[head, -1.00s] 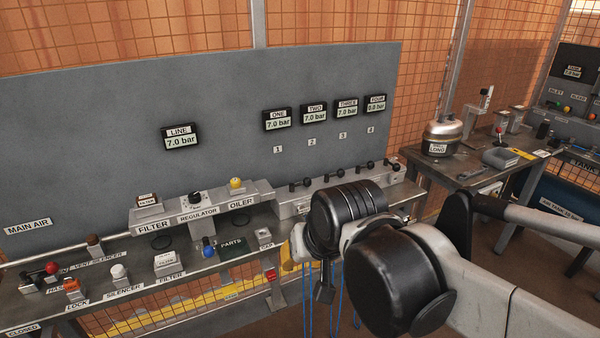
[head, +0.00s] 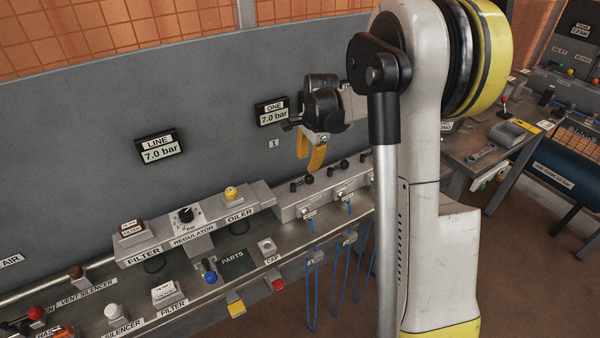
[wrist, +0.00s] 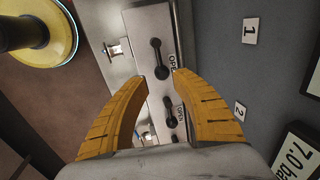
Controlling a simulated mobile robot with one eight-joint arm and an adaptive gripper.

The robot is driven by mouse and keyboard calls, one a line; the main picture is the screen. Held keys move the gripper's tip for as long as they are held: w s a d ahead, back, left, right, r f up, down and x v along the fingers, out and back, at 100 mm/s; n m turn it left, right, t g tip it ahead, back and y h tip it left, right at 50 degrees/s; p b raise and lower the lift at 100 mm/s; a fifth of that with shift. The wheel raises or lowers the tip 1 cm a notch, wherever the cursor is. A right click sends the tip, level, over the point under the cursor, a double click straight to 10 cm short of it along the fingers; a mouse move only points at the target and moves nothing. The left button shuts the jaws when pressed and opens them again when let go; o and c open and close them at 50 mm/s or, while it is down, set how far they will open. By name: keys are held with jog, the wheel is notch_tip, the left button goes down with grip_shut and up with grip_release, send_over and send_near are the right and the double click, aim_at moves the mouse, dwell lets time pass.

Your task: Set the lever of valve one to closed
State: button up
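Valve one's black lever (head: 301,184) is the leftmost on the grey valve block (head: 290,211), below plate 1. In the wrist view this lever (wrist: 159,58) lies along the block, with an OPEN label beside it. My gripper (head: 312,164) hangs above the block near this lever, its yellow fingers pointing down. In the wrist view my gripper (wrist: 162,77) is open and empty. The lever's knob end shows near the gap between the fingertips; I cannot tell whether they touch. Gauge ONE (head: 271,112) reads 7.0 bar.
Valve two's lever (wrist: 170,112) is close by, partly between my fingers in the wrist view. The grey back panel (head: 215,85) stands behind the block. The oiler (head: 232,193) is to the left. Blue cords (head: 313,285) hang in front of the block.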

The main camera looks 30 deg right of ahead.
aim_at(304, 181)
jog(key=f+b, duration=0.1)
jog(key=f, duration=0.2)
jog(key=w+f+b, duration=0.1)
jog(key=f, duration=0.2)
jog(key=f+b, duration=0.1)
jog(key=f, duration=0.2)
jog(key=shift+w+f, duration=0.15)
jog(key=shift+w, duration=0.25)
jog(key=shift+a, duration=0.15)
grip_shut()
